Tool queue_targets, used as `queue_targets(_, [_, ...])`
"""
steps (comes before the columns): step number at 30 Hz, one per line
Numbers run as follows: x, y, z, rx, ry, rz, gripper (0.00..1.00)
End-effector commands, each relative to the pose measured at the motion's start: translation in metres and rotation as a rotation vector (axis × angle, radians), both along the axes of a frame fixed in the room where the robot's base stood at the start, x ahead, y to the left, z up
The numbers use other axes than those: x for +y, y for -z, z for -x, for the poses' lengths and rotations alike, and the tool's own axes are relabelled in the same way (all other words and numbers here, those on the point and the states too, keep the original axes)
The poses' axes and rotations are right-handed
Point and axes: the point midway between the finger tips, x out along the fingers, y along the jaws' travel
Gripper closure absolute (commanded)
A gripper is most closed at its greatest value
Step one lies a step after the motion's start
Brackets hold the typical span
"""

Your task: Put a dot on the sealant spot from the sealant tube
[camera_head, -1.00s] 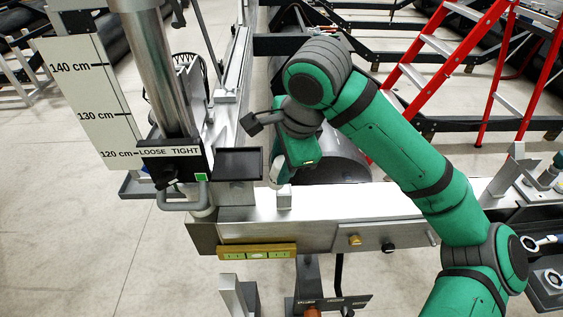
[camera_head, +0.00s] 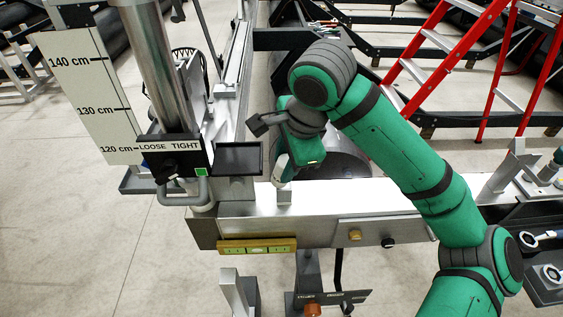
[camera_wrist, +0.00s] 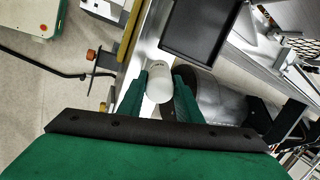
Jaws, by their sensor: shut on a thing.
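My gripper (camera_wrist: 159,95) is shut on a white cylinder, which looks like the sealant tube (camera_wrist: 159,80), in the wrist view. The tube lies between the two green fingers and its far end points toward the metal beam (camera_wrist: 146,50). In the head view my gripper (camera_head: 284,180) is low over the beam (camera_head: 340,197), just right of the dark square tray, and a pale part of the tube shows under it. I cannot tell whether the tube touches the beam. The sealant spot cannot be made out.
A dark square tray (camera_head: 239,158) stands close left of my gripper, beside the LOOSE/TIGHT post (camera_head: 170,148). A yellow level (camera_head: 257,246) is on the beam's front. A red ladder (camera_head: 440,60) stands at the back right. Tools (camera_head: 540,240) lie at the far right.

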Motion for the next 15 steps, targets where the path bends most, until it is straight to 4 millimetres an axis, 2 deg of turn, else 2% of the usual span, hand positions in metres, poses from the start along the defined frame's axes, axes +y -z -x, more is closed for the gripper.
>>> queue_targets(6, [-0.017,-0.001,0.000,0.001,0.003,-0.001,0.91])
queue_targets(15, [-0.027,-0.001,0.000,0.000,0.002,-0.002,0.91])
